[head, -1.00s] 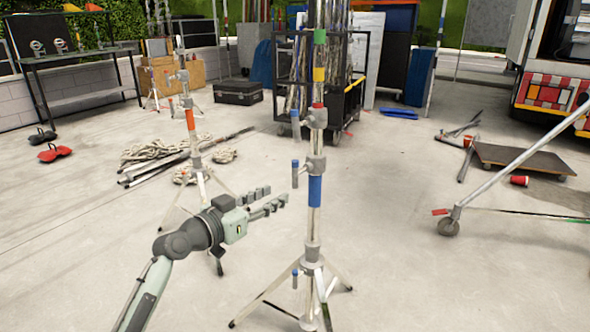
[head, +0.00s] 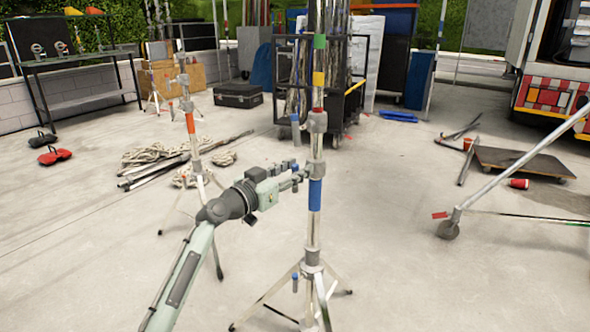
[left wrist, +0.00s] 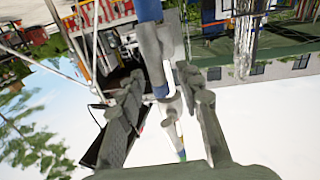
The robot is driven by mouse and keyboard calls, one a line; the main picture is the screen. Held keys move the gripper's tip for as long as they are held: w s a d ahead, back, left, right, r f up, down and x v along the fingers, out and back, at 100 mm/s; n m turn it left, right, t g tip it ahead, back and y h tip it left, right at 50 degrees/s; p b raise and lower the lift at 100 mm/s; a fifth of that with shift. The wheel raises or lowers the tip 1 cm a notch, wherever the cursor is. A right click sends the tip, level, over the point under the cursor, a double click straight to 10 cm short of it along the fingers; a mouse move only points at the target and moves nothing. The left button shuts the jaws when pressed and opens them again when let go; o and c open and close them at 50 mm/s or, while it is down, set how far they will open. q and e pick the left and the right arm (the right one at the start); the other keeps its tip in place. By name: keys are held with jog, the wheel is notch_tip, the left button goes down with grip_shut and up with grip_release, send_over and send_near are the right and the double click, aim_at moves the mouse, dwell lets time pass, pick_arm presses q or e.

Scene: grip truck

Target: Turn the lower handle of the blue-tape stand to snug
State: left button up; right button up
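The blue-tape stand is an upright silver pole on tripod legs, with a blue band (head: 315,194) below a grey collar. Its upper handle (head: 295,128) has a blue cap and stands clear. The handle on the collar just above the blue band is mostly hidden by my left gripper (head: 298,178) in the head view. The left wrist view shows that collar (left wrist: 157,48) upside down, with a blue handle cap (left wrist: 161,91) between the spread fingers of my left gripper (left wrist: 163,92). Contact cannot be told. My right gripper is not in view.
A red-orange-taped stand (head: 188,118) stands behind to the left, by rope and poles (head: 180,160). A wheeled cart (head: 352,88) is behind.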

pick_arm(q)
jog(key=shift+c, duration=0.3)
grip_shut()
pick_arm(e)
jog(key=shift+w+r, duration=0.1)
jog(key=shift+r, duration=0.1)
